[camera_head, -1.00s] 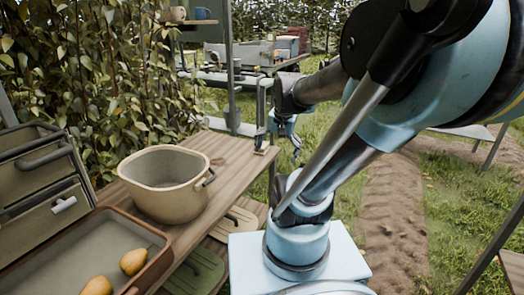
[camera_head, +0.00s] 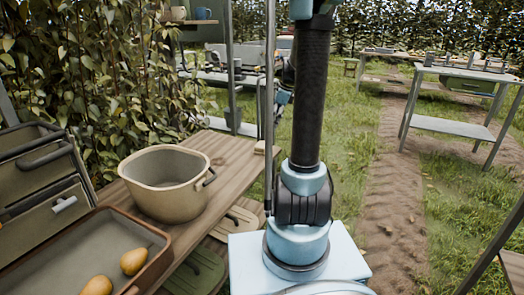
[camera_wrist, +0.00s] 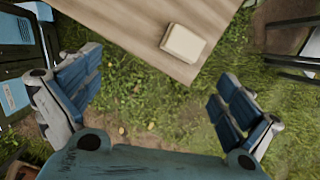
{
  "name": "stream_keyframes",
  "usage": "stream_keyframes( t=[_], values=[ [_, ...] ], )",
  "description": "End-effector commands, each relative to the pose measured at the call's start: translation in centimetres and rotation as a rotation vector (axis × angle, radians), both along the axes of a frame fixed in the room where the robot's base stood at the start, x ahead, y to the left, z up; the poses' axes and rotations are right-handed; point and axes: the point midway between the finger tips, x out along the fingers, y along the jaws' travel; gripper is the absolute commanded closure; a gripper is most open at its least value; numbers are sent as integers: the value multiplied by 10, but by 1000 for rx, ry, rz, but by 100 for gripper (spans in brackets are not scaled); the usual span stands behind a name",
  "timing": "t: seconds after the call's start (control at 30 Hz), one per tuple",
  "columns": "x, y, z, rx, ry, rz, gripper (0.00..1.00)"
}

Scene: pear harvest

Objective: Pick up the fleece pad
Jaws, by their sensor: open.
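The fleece pad appears to be the small cream block (camera_wrist: 183,43) lying flat near the corner of the wooden table in the wrist view. In the head view it shows as a small pale block (camera_head: 260,147) at the table's far right end. My gripper (camera_wrist: 162,85) is open and empty, with its two blue padded fingers spread wide. In the wrist view the pad lies beyond the fingertips, apart from them, above the gap between the fingers and right of its middle. In the head view my gripper is mostly hidden behind my arm.
The wooden table (camera_head: 226,150) also bears a beige pot (camera_head: 165,203) and a brown tray (camera_head: 45,246) with pears. Grass lies beyond the table edge. A grey table (camera_head: 450,126) stands at right.

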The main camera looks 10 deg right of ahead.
Motion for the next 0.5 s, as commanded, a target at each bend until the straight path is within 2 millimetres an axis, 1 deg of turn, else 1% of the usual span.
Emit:
stream_keyframes(
  t=[0.03, 0.1, 0.2, 0.37, 0.5],
  values=[
    [13, -5, -4, 18, 13, -49, 2],
    [27, -10, -9, 42, 31, -114, 2],
    [41, -15, -16, 69, 52, -184, 2],
    [52, -19, -22, 91, 70, -240, 2],
    [57, -15, -35, 94, 73, -248, 2]
  ],
)
